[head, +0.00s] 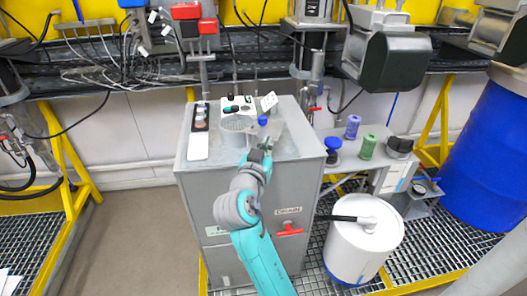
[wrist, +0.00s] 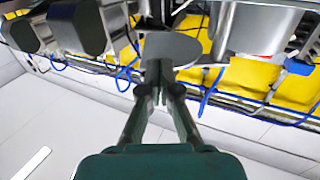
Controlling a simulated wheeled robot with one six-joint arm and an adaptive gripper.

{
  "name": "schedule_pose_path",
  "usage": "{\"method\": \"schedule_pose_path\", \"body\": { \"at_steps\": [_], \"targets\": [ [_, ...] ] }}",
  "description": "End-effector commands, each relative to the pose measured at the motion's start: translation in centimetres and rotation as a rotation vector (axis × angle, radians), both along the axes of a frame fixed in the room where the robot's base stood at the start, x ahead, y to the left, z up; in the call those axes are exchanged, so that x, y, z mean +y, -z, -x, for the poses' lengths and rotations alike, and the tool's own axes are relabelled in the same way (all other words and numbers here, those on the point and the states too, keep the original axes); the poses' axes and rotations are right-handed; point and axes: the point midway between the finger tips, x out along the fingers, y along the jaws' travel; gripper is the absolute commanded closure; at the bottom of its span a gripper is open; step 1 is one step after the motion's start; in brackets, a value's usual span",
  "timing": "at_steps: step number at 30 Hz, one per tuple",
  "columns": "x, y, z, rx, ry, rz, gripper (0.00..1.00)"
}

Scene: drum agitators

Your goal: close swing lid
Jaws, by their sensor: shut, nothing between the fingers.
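My gripper (head: 262,149) is above the top of the grey cabinet (head: 235,225), near its middle. In the wrist view its fingers (wrist: 159,88) are drawn together with nothing between them. A flat grey round plate (wrist: 172,48), which looks like the swing lid, shows just beyond the fingertips. The fingertips overlap it in the picture; I cannot tell whether they touch it. In the head view a grey round opening or drum (head: 238,123) is on the cabinet top, left of the gripper. A blue knob (head: 262,121) shows just behind the gripper. The lid's hinge is not clear.
A white panel with dark buttons (head: 199,140) lies on the cabinet's left. A red drain valve (head: 289,230) sticks out of its front. To the right are small bottles (head: 367,146), a white drum (head: 363,240) and a blue barrel (head: 490,140). Open floor lies left.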

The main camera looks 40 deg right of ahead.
Motion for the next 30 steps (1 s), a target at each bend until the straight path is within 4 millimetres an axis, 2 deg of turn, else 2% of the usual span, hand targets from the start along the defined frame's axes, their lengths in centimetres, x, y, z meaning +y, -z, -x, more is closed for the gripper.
{"method": "schedule_pose_path", "body": {
  "at_steps": [30],
  "targets": [
    [-0.87, 0.05, -0.08, 0.001, -0.081, -0.001, 1.00]
  ]
}}
